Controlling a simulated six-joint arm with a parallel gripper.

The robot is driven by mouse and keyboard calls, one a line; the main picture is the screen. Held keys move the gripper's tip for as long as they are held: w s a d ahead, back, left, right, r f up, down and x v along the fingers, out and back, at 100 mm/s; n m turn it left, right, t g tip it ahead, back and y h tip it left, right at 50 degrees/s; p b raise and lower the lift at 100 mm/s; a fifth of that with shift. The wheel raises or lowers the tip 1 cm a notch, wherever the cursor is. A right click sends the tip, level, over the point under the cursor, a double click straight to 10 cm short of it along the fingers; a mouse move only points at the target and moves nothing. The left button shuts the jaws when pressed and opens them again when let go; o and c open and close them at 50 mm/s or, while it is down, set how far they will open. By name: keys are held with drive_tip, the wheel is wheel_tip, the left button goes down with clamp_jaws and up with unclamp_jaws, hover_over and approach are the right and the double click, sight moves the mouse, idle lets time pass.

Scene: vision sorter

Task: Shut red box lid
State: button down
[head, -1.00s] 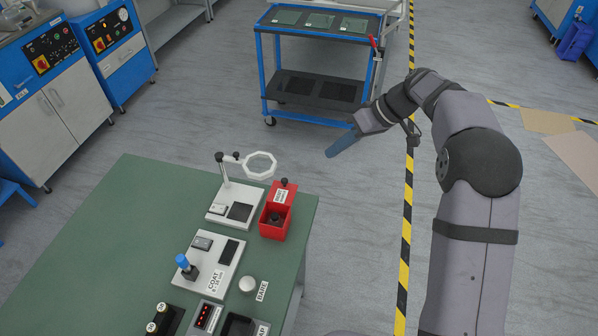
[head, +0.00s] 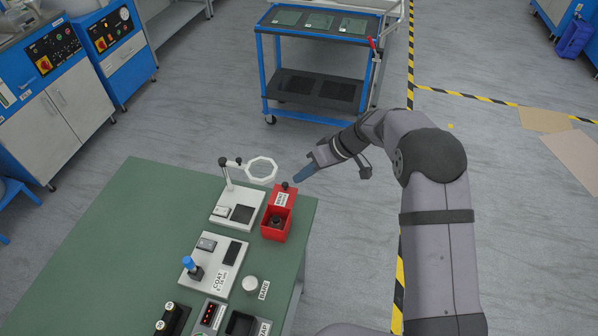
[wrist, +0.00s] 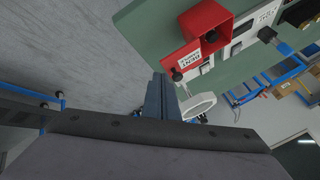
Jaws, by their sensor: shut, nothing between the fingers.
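The red box (head: 276,233) stands near the right edge of the green table. Its lid (head: 283,197) is raised at the far side, with a white label and a dark knob at its top. A dark round item sits inside the box. In the wrist view the red box (wrist: 196,22) is at the top, and the labelled lid (wrist: 187,57) shows with its knob. My gripper (head: 300,180) is shut and empty, just beyond and slightly right of the raised lid. It appears apart from the lid. In the wrist view its blue fingers (wrist: 160,98) are together.
A white stand with an octagonal ring (head: 262,170) is left of the lid. A coat station with a blue-topped peg (head: 188,263) and a white round piece (head: 250,284) are nearer on the green table (head: 130,235). A blue trolley (head: 318,60) stands beyond.

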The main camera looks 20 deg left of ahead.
drive_tip(key=shift+s+a, duration=0.5)
drive_tip(key=shift+s, duration=0.1)
drive_tip(key=b, duration=0.5)
approach(281, 204)
drive_tip(key=x, duration=0.4)
drive_tip(key=shift+a+f, duration=0.2)
drive_tip(key=shift+f, duration=0.05)
drive_tip(key=shift+s+r, duration=0.1)
drive_tip(key=shift+s, duration=0.55)
drive_tip(key=w+d+r+b, duration=0.3)
drive_tip(key=w+d+r, duration=0.1)
drive_tip(key=d+r, duration=0.4)
drive_tip(key=shift+d, duration=0.45)
